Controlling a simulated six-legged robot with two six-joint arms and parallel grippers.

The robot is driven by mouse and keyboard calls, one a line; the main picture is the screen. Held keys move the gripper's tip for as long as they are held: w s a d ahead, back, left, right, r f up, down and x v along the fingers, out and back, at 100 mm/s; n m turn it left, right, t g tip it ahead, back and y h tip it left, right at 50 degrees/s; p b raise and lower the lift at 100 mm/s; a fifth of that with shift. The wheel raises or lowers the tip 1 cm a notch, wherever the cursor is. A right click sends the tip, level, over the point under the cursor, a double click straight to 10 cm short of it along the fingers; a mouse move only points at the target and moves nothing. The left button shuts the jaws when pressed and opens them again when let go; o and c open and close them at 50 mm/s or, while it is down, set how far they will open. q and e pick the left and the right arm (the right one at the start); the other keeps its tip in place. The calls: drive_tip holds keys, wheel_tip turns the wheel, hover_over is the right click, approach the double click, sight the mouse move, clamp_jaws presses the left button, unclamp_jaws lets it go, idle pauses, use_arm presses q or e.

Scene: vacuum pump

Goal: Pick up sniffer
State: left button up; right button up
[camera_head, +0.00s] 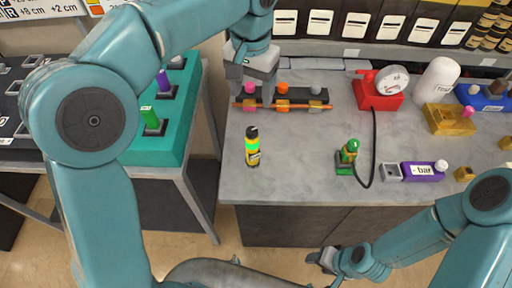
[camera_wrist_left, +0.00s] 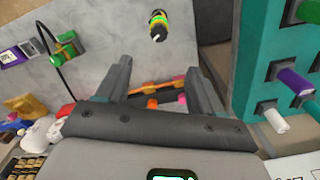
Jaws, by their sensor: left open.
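No label marks the sniffer, and I cannot tell for sure which thing it is. A black and yellow stick with a bright green band (camera_head: 252,147) stands on the grey table's left part; it also shows at the top of the left wrist view (camera_wrist_left: 158,25). A green and yellow handheld piece (camera_head: 349,151) sits in a green holder, by a black cable from a red gauge box. My left gripper (camera_head: 253,98) is open and empty, over the rack behind the stick; its spread fingers show in the left wrist view (camera_wrist_left: 157,85). My right gripper (camera_head: 324,259) is low, before the table.
A rack with pink, orange and grey pieces (camera_head: 283,106) lies under my left gripper. The red gauge box (camera_head: 378,93) stands at the back. A purple "bar" piece (camera_head: 422,171) lies right. A teal stand (camera_head: 180,127) is left, across a gap. The table's middle is clear.

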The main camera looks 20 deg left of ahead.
sight(252, 129)
use_arm(q)
drive_tip(key=f, duration=0.9)
drive_tip(key=shift+s+a, duration=0.15)
drive_tip(key=shift+s, duration=0.05)
drive_tip(key=shift+s+a+f, duration=0.15)
drive_tip(key=shift+s+f, duration=0.05)
drive_tip(key=shift+f, duration=0.35)
drive_tip(key=f, duration=0.4)
drive_tip(key=shift+d+f, duration=0.35)
drive_tip(key=shift+d, duration=0.05)
drive_tip(key=shift+a+f, duration=0.1)
drive_tip(key=shift+f, duration=0.1)
clamp_jaws()
